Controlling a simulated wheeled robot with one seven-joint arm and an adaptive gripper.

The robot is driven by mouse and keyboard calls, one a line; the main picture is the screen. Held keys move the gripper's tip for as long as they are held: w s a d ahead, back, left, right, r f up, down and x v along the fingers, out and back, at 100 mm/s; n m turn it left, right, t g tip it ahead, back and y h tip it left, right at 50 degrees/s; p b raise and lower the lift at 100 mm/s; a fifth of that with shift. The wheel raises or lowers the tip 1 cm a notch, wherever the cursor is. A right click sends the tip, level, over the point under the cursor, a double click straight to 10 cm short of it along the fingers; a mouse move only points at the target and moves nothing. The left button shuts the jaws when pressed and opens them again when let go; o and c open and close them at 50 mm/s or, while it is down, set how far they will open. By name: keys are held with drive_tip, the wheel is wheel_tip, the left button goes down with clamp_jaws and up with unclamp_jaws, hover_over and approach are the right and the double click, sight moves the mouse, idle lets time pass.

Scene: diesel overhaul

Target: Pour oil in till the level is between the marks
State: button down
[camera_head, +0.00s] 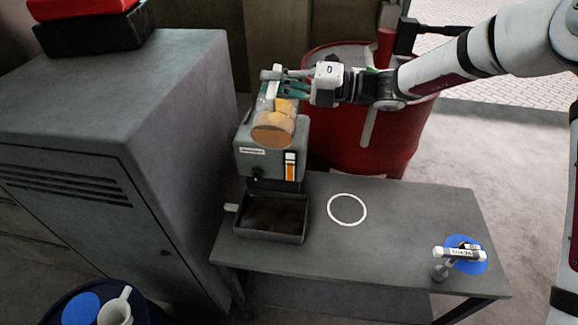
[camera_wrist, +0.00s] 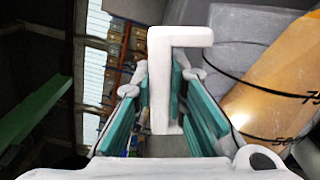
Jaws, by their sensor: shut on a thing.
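My gripper (camera_head: 283,88) is shut on the white handle (camera_wrist: 160,90) of a clear measuring jug (camera_head: 280,112) with amber oil in it. The jug is tilted above the grey engine box (camera_head: 262,163). Its amber side, with dark graduation lines, shows in the wrist view (camera_wrist: 280,90). Its mouth and any stream of oil cannot be made out. On the box's front, a narrow sight gauge (camera_head: 291,166) shows white at the top and orange below. I cannot tell the exact level against its marks.
A dark tray (camera_head: 271,238) sits below the box on the grey table (camera_head: 390,225). A white ring (camera_head: 347,210) marks the bare table top. A labelled tool (camera_head: 459,253) lies over a blue disc (camera_head: 474,266). A red drum (camera_head: 375,145) stands behind; a grey cabinet (camera_head: 120,90) stands left.

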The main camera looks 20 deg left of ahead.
wheel_tip(320, 180, up, 12)
drive_tip(key=s+p, duration=0.3)
drive_tip(key=shift+d+p, duration=0.3)
drive_tip(key=shift+d, duration=0.05)
idle(0.3)
drive_tip(key=n+p, duration=0.3)
drive_tip(key=n, duration=0.2)
hover_over(268, 129)
wheel_tip(268, 129, down, 5)
drive_tip(key=f+n, duration=0.3)
drive_tip(key=f, duration=0.1)
drive_tip(key=f+n+p, duration=0.1)
drive_tip(key=f+n, duration=0.2)
drive_tip(key=f, duration=0.2)
drive_tip(key=f+n, duration=0.3)
drive_tip(key=f, duration=0.1)
drive_tip(key=shift+s+d+f+n, duration=0.15)
drive_tip(key=shift+s+f+n, duration=0.05)
drive_tip(key=shift+f+n, duration=0.1)
